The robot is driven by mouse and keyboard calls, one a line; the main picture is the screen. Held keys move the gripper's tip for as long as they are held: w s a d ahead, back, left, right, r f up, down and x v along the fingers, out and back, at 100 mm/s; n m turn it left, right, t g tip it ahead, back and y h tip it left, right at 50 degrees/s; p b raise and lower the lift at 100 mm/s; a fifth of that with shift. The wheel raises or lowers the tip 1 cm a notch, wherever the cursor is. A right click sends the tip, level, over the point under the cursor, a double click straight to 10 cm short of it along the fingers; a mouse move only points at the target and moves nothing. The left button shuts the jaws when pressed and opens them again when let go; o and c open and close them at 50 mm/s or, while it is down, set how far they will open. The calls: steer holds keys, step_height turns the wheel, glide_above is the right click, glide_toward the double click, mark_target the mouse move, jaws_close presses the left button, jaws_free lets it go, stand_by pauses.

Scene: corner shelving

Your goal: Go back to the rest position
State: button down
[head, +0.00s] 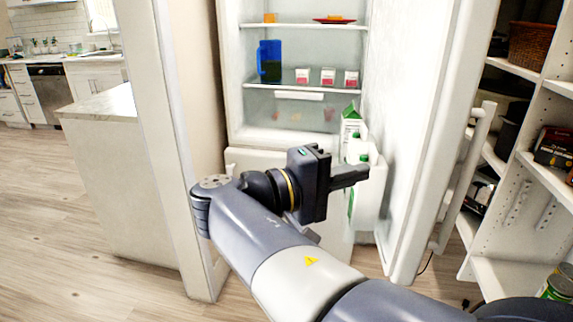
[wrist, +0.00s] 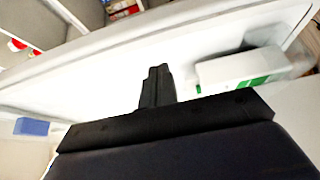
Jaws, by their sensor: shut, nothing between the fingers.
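My gripper (head: 350,176) is in front of the open fridge (head: 292,130), at about the height of the lower door shelf. It points to the right, toward the inside of the fridge door (head: 415,130). Its fingers are together and hold nothing. In the wrist view the closed fingers (wrist: 156,88) stand out against a white surface. A white and green carton (head: 350,125) stands in the door just beyond my gripper, and a carton with green on it (wrist: 245,70) lies right of the fingers in the wrist view. I cannot tell whether my gripper touches anything.
The fridge holds a blue jug (head: 269,62), several small cups (head: 328,77) and a red plate (head: 335,20). The door handle (head: 466,180) and white shelving (head: 545,110) are on the right. A counter (head: 105,103) is on the left. Open wooden floor (head: 60,220) lies at the left.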

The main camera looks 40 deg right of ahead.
steer(key=shift+v, duration=0.8)
glide_toward(419, 158)
steer(key=shift+b+x, duration=0.35)
steer(key=shift+x, duration=2.15)
steer(key=shift+a, duration=0.15)
